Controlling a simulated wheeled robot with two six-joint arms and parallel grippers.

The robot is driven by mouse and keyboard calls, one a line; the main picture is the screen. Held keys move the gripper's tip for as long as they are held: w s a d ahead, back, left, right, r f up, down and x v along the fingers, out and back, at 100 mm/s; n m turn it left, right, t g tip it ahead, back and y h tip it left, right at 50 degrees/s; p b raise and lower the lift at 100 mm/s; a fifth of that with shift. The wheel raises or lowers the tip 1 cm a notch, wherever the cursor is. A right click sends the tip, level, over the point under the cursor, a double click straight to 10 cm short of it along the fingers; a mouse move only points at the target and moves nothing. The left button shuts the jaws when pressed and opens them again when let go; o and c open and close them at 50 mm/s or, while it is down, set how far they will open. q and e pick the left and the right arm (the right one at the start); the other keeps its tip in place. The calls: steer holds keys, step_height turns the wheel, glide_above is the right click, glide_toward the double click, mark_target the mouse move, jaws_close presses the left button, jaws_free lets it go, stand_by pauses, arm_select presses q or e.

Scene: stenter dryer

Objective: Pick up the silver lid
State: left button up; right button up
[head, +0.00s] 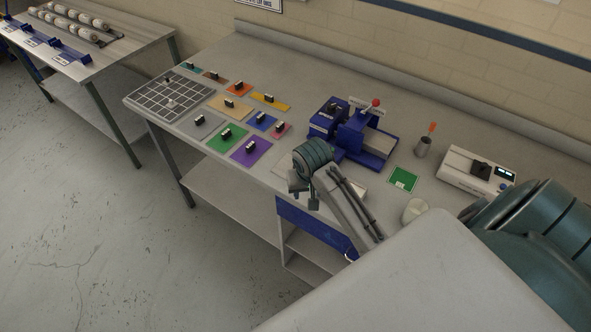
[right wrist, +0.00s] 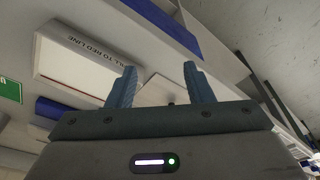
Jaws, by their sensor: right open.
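My right gripper (head: 306,194) hangs fingers down over the front edge of the workbench, in front of the blue press. In the right wrist view, my right gripper (right wrist: 149,90) has its two blue-grey fingers spread, with nothing clamped between them. A pale grey plate with a small dark knob (right wrist: 171,103) shows beyond and between the fingertips; it may be the silver lid, but I cannot tell for sure. In the head view my wrist and forearm hide most of that spot. My left gripper is not in view.
A white tray (right wrist: 52,62) labelled about a red line lies beside the gripper.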

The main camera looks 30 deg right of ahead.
steer(key=w+d+r+m+b, duration=0.1)
steer(key=w, duration=0.3)
steer(key=w+d+r+m+b, duration=0.1)
steer(key=w+r, duration=0.1)
steer(key=w, duration=0.2)
steer(key=w+d+r+m+g+b, duration=0.1)
steer(key=w+d+m, duration=0.1)
steer(key=w, duration=0.2)
steer(key=shift+r, duration=0.3)
steer(key=shift+w+d+f+p, duration=0.1)
steer(key=shift+w+f+p, duration=0.05)
steer(key=shift+f+p, duration=0.55)
steer(key=shift+w+f, duration=0.1)
steer(key=shift+f, duration=0.35)
steer(key=shift+f+p, duration=0.4)
steer(key=shift+p, duration=0.1)
steer(key=f+p, duration=0.2)
steer(key=f, duration=0.1)
steer(key=shift+s+f, duration=0.2)
steer(key=shift+f, duration=0.05)
steer(key=shift+w+d+f, duration=0.1)
steer(key=shift+d+f, duration=0.05)
steer(key=shift+f, duration=0.45)
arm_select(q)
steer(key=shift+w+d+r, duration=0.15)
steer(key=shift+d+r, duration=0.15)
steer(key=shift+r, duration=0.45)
arm_select(e)
steer(key=shift+r, duration=0.1)
jaws_close()
